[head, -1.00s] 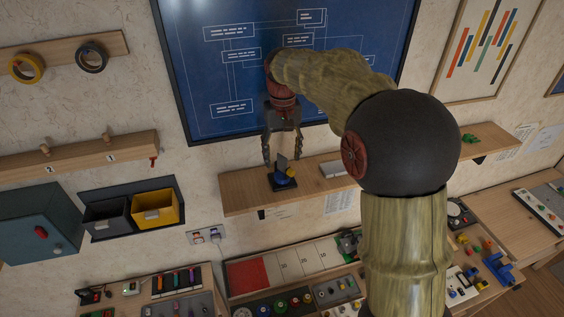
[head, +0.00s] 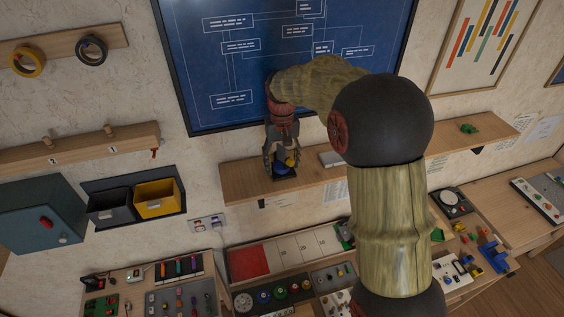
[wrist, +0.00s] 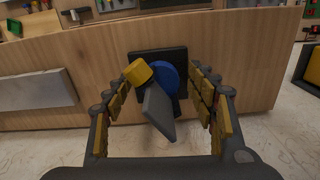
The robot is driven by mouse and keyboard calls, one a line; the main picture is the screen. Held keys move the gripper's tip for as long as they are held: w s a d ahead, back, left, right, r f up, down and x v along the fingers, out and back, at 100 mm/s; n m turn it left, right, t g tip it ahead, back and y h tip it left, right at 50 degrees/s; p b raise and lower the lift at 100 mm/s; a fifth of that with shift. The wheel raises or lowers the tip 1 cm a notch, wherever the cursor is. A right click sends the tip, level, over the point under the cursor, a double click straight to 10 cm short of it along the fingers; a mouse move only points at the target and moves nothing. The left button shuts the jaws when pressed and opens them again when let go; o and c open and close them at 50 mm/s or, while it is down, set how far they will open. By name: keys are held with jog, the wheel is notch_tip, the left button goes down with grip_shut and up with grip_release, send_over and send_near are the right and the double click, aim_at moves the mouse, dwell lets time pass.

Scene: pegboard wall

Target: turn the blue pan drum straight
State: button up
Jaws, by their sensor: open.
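The blue pan drum (wrist: 171,76) sits on a dark square base (wrist: 178,56) on the wooden shelf. A yellow cylinder (wrist: 137,72) and a grey plate (wrist: 158,112) are attached to it or lie against it; the plate is turned at a slant in the wrist view. My gripper (wrist: 162,82) is open, with one finger on each side of the drum assembly. A gap shows on both sides, and I cannot tell any contact. In the head view my gripper (head: 281,160) hangs over the shelf and partly hides the drum and base.
The wooden shelf (head: 240,186) runs along the wall, with a flat grey block (head: 331,159) beside the base and a green item (head: 468,128) farther right. A blue board (head: 215,65) hangs behind my arm. Benches with several small parts lie below.

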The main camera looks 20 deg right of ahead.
jog(key=shift+c, duration=1)
jog(key=c, duration=1)
jog(key=shift+o, duration=0.2)
jog(key=shift+n, duration=0.4)
jog(key=n+b, duration=0.1)
jog(key=n, duration=0.4)
jog(key=shift+w+d+n, duration=0.1)
jog(key=shift+d+n, duration=0.05)
jog(key=shift+n, duration=0.15)
jog(key=n, duration=0.5)
jog(key=shift+r+b, duration=0.1)
jog(key=shift+b, duration=0.2)
jog(key=shift+n, duration=0.3)
jog(key=o, duration=1.2)
jog(key=shift+c, duration=0.2)
